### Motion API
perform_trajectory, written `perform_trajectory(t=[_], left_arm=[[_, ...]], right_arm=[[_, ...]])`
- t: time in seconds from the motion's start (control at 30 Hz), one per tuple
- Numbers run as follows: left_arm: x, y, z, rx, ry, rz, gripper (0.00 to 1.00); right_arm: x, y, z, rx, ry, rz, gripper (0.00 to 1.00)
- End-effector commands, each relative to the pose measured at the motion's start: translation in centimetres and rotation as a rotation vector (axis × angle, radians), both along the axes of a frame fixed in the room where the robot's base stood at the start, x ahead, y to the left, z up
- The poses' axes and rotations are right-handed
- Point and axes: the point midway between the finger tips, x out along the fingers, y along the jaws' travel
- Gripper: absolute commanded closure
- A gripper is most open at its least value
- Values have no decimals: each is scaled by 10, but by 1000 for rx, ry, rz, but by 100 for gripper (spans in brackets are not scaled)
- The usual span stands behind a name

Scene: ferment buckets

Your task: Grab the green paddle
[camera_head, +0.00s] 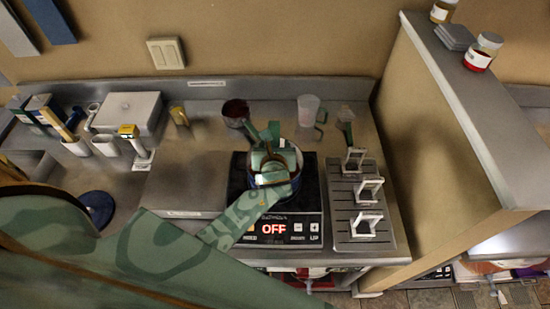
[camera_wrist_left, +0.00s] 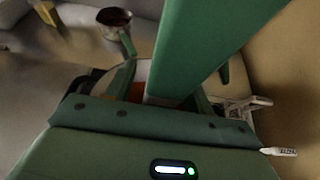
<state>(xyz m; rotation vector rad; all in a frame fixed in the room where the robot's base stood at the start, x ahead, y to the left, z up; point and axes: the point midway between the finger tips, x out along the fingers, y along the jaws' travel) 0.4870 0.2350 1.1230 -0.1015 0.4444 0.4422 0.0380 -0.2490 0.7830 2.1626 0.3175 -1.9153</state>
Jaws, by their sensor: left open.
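A long green bar, which looks like the green paddle (camera_wrist_left: 205,45), rises from the pot area toward the camera in the left wrist view. My left gripper (camera_wrist_left: 163,92) is open, with one dark green finger on each side of the bar's lower part. In the head view my green left arm reaches from the lower left over the cooktop, and its gripper (camera_head: 267,158) is above the pot (camera_head: 258,182). The gripper hides much of the pot, and I cannot clearly separate the paddle from it there. Contact between fingers and paddle cannot be told. My right gripper is not in view.
The black cooktop (camera_head: 312,205) reads OFF. A dark-filled saucepan (camera_head: 236,111) and a clear jug (camera_head: 308,108) stand behind it. A grey rack with white handles (camera_head: 366,222) is at the right, beside a tan partition (camera_head: 455,150).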

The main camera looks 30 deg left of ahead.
Motion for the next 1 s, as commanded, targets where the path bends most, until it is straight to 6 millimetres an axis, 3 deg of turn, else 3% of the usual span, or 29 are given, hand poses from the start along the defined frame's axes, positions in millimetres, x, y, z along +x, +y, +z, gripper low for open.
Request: perform_trajectory(t=[0.13, 0.33, 0.67, 1.0], left_arm=[[0, -1, 0, 0, 0, 0, 47], [0, -1, 0, 0, 0, 0, 98], [0, -1, 6, 1, -1, 0, 98], [0, -1, 77, -1, -5, 0, 98]], right_arm=[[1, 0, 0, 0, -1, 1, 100], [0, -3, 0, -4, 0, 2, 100], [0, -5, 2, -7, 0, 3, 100], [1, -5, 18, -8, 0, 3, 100]])
